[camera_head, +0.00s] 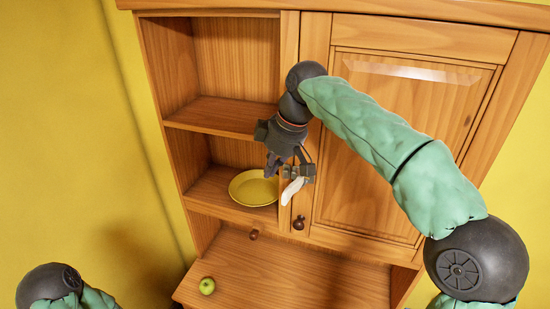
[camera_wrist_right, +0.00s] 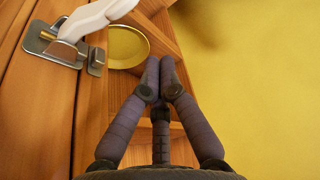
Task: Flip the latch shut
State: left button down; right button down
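The latch sits on the left edge of the closed cabinet door, above the round knob. Its metal base (camera_wrist_right: 50,45) and white lever (camera_wrist_right: 97,18) show at the upper left of the right wrist view. In the head view the white lever (camera_head: 292,190) points down and slightly left. A small metal catch piece (camera_wrist_right: 96,62) sits beside the base. My right gripper (camera_head: 271,168) is in front of the open shelves, just left of the latch and apart from it. Its dark fingers (camera_wrist_right: 159,70) are together at the tips with nothing between them. My left gripper is out of view.
A yellow plate (camera_head: 253,188) stands on the lower shelf behind my right gripper. A green apple (camera_head: 207,286) rests on the wooden counter (camera_head: 290,275). The door's dark knob (camera_head: 298,222) sticks out below the latch. Open shelves lie to the left.

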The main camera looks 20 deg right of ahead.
aim_at(293, 189)
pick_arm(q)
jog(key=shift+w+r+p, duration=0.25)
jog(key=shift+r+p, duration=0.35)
pick_arm(e)
jog(key=f, duration=0.1)
jog(key=d+f, duration=0.1)
jog(key=f, duration=0.3)
jog(key=shift+s+d, duration=0.4)
jog(key=shift+s+r, duration=0.1)
jog(key=shift+s, duration=0.05)
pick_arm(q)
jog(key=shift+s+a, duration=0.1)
pick_arm(e)
jog(key=shift+d, duration=0.1)
